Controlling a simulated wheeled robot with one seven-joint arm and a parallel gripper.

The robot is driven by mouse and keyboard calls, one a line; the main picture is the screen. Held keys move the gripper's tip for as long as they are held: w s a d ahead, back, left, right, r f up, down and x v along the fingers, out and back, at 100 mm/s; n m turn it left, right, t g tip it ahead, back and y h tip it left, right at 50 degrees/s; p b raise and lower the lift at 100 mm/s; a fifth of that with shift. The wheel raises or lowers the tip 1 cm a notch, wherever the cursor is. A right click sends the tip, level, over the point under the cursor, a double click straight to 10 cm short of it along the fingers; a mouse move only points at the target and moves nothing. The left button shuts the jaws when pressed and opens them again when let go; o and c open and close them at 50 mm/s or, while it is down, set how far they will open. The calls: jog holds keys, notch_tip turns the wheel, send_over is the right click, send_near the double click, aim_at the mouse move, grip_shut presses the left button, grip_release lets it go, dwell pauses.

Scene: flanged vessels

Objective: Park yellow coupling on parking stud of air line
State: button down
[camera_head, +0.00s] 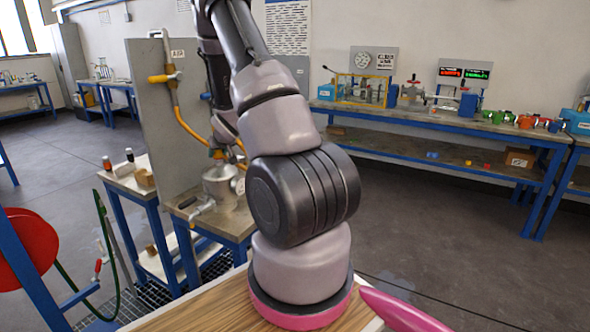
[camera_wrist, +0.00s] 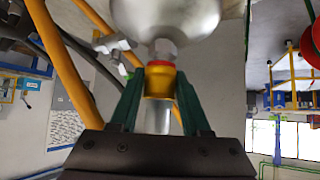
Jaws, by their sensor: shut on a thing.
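The yellow coupling (camera_wrist: 159,83), with a red band at its end, is between the green fingers of my gripper (camera_wrist: 160,88) in the wrist view, and my gripper is shut on it. A grey hex fitting on the rounded silver vessel (camera_wrist: 165,15) is right at the red end; I cannot tell whether they are joined. In the head view the vessel (camera_head: 222,187) stands on a small blue-legged table, partly behind my arm. The yellow air line (camera_head: 190,128) hangs from a grey panel (camera_head: 150,110). I cannot make out the parking stud. My arm hides my gripper in the head view.
A yellow-handled valve (camera_head: 163,78) is on the panel. A lower side table (camera_head: 125,178) holds small bottles and a block. A red hose reel (camera_head: 25,255) is at the left. A long workbench (camera_head: 430,117) stands along the back wall. Floor at right is clear.

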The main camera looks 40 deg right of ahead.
jog(key=shift+r, duration=2.1)
